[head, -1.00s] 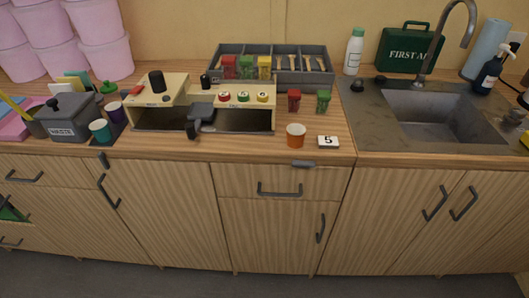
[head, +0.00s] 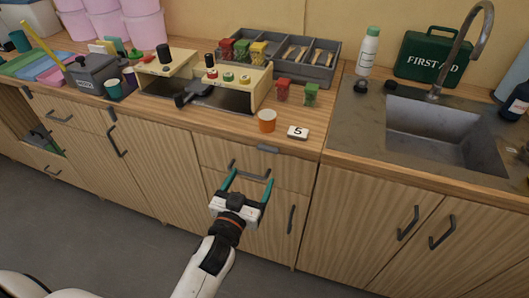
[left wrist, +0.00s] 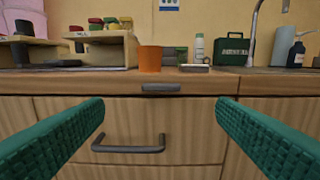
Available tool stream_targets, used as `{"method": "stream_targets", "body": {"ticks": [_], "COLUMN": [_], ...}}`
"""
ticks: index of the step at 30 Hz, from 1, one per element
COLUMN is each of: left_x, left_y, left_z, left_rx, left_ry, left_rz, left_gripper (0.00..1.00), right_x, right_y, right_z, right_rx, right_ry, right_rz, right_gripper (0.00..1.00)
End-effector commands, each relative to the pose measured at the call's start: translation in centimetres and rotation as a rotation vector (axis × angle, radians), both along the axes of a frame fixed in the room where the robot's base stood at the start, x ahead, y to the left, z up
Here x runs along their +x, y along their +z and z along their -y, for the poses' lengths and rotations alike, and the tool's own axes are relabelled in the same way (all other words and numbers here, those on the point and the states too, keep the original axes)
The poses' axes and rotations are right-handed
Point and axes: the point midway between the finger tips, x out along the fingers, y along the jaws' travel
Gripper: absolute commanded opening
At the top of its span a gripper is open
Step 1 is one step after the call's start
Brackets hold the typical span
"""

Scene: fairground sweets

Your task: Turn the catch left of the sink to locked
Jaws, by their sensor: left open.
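The catch left of the sink (head: 268,149) is a small dark grey bar lying level just under the counter edge, above a drawer. It also shows in the left wrist view (left wrist: 161,88), ahead and centred between my fingers. The sink (head: 440,130) is a grey basin to the right. My left gripper (head: 249,179) has green fingers spread wide and holds nothing. It is in front of the drawer, below the catch in the head view, and apart from it. My right gripper is not in view.
The drawer handle (head: 250,172) is close behind my left fingers in the head view. An orange cup (head: 267,121) and a white number 5 tag (head: 298,132) stand on the counter above the catch. Another catch (head: 112,114) is further left. The floor in front is clear.

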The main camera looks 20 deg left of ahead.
Motion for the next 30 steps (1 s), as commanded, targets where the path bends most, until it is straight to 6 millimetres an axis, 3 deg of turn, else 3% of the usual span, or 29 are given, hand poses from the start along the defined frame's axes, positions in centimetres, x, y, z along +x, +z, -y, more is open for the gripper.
{"method": "stream_targets", "body": {"ticks": [9, 15, 21, 29, 30], "left_x": [6.4, 9.4, 10.6, 10.7, 10.7], "left_y": [0.1, 0.0, 0.0, -0.1, -0.1], "left_z": [0.2, 0.4, 0.4, 0.4, 0.4], "left_rx": [0.002, 0.001, 0.001, 0.001, 0.001], "left_ry": [0.0, -0.001, -0.001, -0.001, -0.001], "left_rz": [0.0, -0.001, -0.002, -0.003, -0.003], "left_gripper": [0.8, 0.8, 0.8, 0.8, 0.75], "right_x": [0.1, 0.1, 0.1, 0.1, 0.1], "right_y": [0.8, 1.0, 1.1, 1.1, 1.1], "right_z": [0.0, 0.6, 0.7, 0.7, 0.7], "right_rx": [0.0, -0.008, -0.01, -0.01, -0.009], "right_ry": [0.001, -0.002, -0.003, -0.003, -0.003], "right_rz": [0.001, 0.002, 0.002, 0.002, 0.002], "right_gripper": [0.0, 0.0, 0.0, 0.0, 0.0]}}
